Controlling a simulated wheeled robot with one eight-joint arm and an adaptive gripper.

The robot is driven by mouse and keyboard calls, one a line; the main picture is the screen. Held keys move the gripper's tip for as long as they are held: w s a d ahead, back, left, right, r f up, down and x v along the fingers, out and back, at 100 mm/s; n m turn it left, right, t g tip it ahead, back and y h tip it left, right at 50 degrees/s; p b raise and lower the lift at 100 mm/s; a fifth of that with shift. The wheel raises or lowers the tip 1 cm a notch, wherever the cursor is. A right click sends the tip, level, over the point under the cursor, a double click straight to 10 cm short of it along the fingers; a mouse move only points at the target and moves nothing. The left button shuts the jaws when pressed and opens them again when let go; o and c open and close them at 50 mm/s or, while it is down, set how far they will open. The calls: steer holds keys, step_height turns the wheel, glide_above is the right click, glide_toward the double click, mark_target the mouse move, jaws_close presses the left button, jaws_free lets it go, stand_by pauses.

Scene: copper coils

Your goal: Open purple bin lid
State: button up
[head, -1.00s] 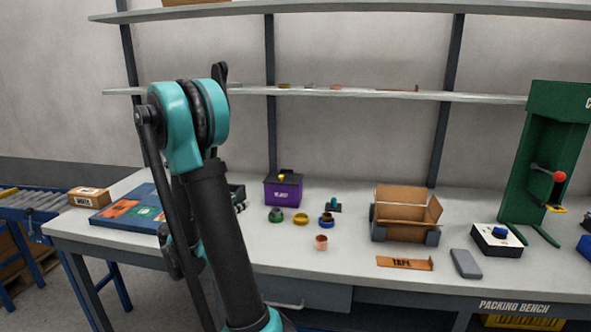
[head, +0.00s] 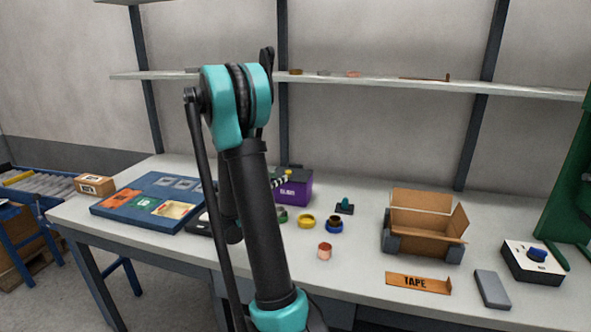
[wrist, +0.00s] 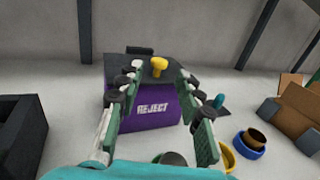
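The purple bin (head: 294,188) stands on the bench, partly hidden behind my arm in the head view. In the wrist view the purple bin (wrist: 152,108) faces me with "REJECT" on its front. Its dark lid (wrist: 120,68) lies closed on top, with a yellow knob (wrist: 159,66) standing up from it. My gripper (wrist: 158,95) is open and empty, its two fingers spread to either side of the bin's front in the picture. The knob shows between and just beyond the fingertips. I cannot tell the exact gap to it. In the head view my arm hides most of the gripper.
Green, yellow and blue rings (head: 306,221) and a copper coil (head: 324,251) lie before the bin. A dark open box (wrist: 22,130) is at its left. A cardboard box (head: 420,222) stands to the right. A shelf (head: 350,84) runs above the bench.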

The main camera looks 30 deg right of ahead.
mark_target(295, 174)
steer(key=x, duration=1.1)
jaws_close()
